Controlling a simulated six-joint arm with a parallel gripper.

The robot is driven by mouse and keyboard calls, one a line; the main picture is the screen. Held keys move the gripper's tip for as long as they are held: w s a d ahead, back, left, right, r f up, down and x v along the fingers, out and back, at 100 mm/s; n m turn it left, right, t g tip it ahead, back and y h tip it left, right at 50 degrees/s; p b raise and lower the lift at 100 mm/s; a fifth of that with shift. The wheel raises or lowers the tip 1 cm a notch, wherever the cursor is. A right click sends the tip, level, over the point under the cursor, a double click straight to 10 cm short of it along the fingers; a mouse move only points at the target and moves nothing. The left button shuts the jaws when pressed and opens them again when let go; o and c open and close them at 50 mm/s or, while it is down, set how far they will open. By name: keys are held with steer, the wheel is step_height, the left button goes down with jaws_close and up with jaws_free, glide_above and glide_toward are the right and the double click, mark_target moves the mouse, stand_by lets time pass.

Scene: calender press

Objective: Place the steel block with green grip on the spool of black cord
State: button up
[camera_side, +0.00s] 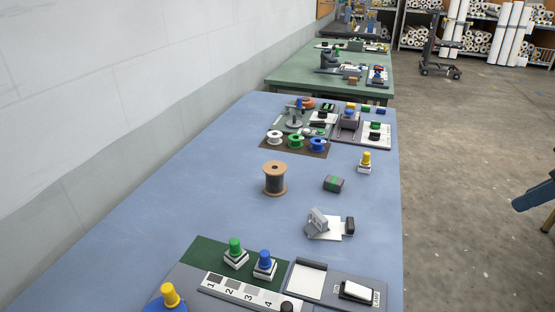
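The spool of black cord (274,179) stands upright on the blue table, with tan flanges and dark cord wound between them. Its top is bare. A dark grey block with a green band (334,184), which looks like the steel block with green grip, lies on the table to the right of the spool, apart from it.
A yellow-knobbed piece (365,163) stands behind the block, and a grey angled piece on a white plate (325,226) in front. A dark mat with small spools (295,145) lies behind. Numbered fixtures (240,288) fill the near end. The table's left is clear.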

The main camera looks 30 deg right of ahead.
steer(key=w+a+f+n+g+y, duration=0.1)
steer(key=w+a+f+n+y, duration=0.15)
steer(key=w+a+n, duration=0.5)
steer(key=w+a+f+n+y, duration=0.1)
steer(key=w+a+n+y, duration=0.2)
steer(key=w, duration=0.7)
steer(key=w+a+f+n+g+y, duration=0.2)
steer(key=w+a+f+n+y, duration=0.3)
steer(key=w+a+f+y, duration=0.3)
steer(key=shift+w+a+f, duration=1.65)
steer(key=shift+a+f, duration=0.45)
steer(key=shift+f, duration=0.75)
steer(key=shift+a, duration=0.15)
glide_toward(235, 251)
steer(key=shift+w+a+f, duration=0.1)
steer(key=shift+w+a, duration=0.35)
steer(key=shift+a, duration=0.3)
steer(key=shift+w+a, duration=0.45)
steer(key=shift+a, duration=0.3)
